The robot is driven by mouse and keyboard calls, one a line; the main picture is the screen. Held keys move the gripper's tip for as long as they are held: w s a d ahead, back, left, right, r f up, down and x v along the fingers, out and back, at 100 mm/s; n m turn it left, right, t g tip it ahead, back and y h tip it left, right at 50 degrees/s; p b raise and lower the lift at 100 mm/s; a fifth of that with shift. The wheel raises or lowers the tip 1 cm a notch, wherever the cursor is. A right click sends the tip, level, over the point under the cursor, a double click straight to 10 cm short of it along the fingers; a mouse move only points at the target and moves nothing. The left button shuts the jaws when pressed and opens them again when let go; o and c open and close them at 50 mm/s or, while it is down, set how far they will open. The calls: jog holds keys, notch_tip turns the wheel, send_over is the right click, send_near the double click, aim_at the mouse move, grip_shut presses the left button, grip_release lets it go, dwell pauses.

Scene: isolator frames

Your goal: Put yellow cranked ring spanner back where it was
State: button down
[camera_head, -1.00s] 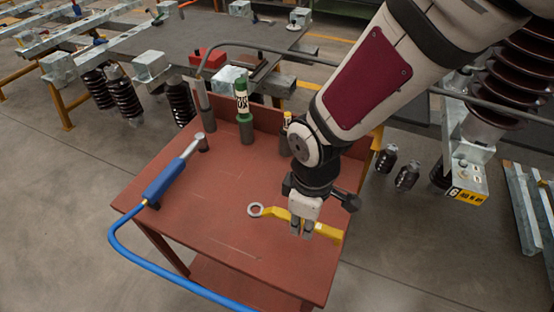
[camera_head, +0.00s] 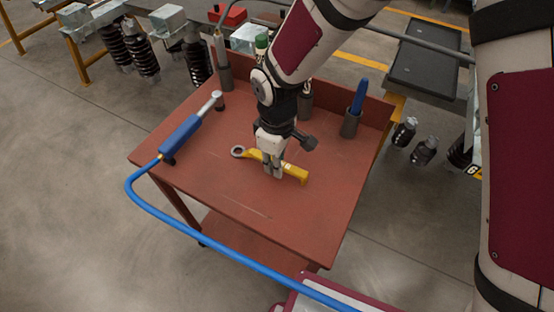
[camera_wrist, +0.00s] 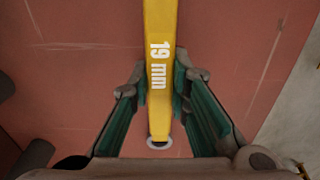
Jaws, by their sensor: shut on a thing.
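The yellow cranked ring spanner (camera_head: 294,172) is at the middle of the red-brown table top (camera_head: 230,195), its grey ring end pointing left in the head view. In the wrist view the yellow spanner (camera_wrist: 160,60) runs between the fingers and shows the marking "19 mm". My gripper (camera_head: 272,170) points down over the spanner's middle and is shut on it; in the wrist view my gripper (camera_wrist: 160,95) has a finger on each side of the handle. I cannot tell whether the spanner touches the table or is just above it.
A blue-handled tool (camera_head: 185,135) with a blue hose (camera_head: 205,246) lies along the table's left side. Grey cylindrical holders stand along the back edge, one with a blue-handled tool (camera_head: 358,97). The front of the table is clear. Insulators (camera_head: 425,150) stand beyond the right side.

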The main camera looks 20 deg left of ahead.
jog(key=shift+f, duration=0.15)
jog(key=c, duration=1.5)
grip_release()
notch_tip(320, 180, up, 12)
jog(key=shift+r+p, duration=0.2)
jog(key=shift+p, duration=0.2)
